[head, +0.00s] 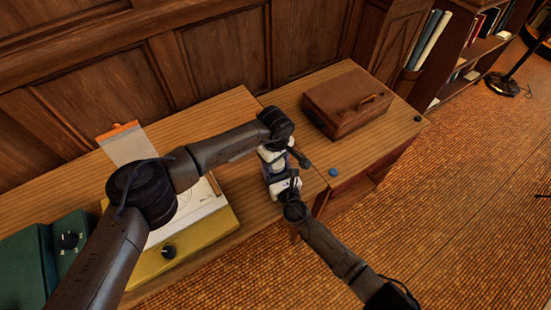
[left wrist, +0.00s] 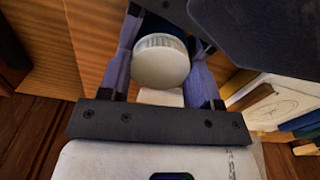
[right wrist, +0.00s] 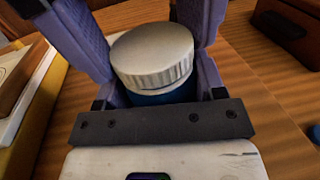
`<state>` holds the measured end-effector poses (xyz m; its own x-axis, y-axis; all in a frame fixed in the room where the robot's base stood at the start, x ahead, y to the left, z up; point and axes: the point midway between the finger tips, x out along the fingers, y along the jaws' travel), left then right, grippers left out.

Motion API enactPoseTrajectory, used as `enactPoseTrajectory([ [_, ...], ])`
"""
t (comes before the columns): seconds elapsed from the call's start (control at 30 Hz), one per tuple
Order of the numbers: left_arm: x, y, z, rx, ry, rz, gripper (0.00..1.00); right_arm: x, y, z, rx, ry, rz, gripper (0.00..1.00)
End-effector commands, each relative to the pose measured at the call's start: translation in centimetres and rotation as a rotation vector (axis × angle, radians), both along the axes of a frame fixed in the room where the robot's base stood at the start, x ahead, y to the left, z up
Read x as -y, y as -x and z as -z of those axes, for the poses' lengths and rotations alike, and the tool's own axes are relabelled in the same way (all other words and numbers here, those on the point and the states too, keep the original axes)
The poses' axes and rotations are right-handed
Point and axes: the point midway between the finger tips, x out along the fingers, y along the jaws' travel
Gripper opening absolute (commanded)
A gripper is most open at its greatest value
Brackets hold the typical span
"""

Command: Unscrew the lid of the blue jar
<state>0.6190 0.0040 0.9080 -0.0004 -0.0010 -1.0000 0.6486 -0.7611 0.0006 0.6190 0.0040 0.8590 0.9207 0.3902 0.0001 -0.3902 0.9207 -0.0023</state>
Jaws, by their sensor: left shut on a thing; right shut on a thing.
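The blue jar (right wrist: 165,95) has a round white lid (right wrist: 152,55) with a ridged rim. My left gripper (left wrist: 165,50) reaches down from above. Its purple fingers are shut on the lid, one on each side, and the lid also shows in the left wrist view (left wrist: 162,65). My right gripper (right wrist: 160,85) comes from the front, lower down, and is shut on the blue body of the jar. The lid sits on the jar; how far it is turned cannot be told.
A brown case (head: 345,103) stands on the desk at the back right. A small blue round object (head: 334,171) lies near the front edge. A yellow drafting board (head: 215,222) with paper and a green box (head: 25,262) are on the left. The wood-panelled wall is behind.

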Motion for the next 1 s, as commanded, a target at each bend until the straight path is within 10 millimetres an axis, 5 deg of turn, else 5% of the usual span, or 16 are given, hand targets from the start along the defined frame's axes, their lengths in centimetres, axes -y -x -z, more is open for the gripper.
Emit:
enactPoseTrajectory([
  [0.2, -0.02, -0.01, -0.01, 0.0, 0.0, -0.169, 0.29, 0.06, 0.01, 0.08, -0.001, 0.001, 0.001, 0.0],
  [0.47, -0.03, -0.02, -0.02, 0.0, 0.0, -0.175, 0.29, 0.07, 0.0, 0.08, -0.001, 0.001, 0.001, 0.0],
  [0.5, -0.03, -0.02, -0.02, 0.0, 0.0, -0.175, 0.61, 0.07, 0.0, 0.08, -0.001, 0.001, 0.001, 0.0],
  [0.73, -0.02, -0.01, -0.02, 0.0, 0.0, -0.174, 0.83, 0.06, 0.01, 0.08, -0.001, 0.001, 0.001, 0.0],
  [1.0, -0.01, -0.02, -0.09, 0.0, 0.0, -0.173, 0.83, 0.06, 0.01, 0.08, -0.001, 0.001, 0.001, 0.0],
])
